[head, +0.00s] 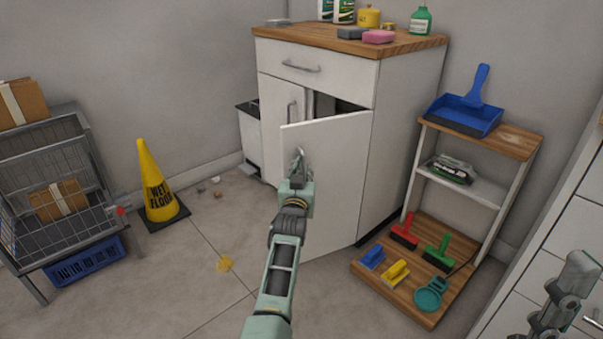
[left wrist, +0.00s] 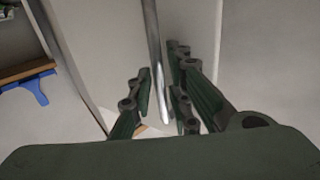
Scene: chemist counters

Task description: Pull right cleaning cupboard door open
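The white cleaning cupboard (head: 405,130) stands against the wall in the head view. Its right door (head: 335,190) is partly open, swung out from a dark gap at the top. Its left door (head: 273,120) is closed. My left gripper (head: 298,165) is at the outer face of the right door, near its free edge. In the left wrist view, the door's slim metal handle (left wrist: 154,50) runs between the fingers (left wrist: 160,95), which are close on both sides of it. Part of my right arm shows at the lower right of the head view; its fingertips cannot be made out.
A wooden-topped shelf unit (head: 515,142) with a blue dustpan (head: 465,115) and several brushes stands right of the cupboard. A yellow wet-floor cone (head: 155,185) and a wire cart (head: 60,170) are at left. Floor between the cone and the door is mostly clear.

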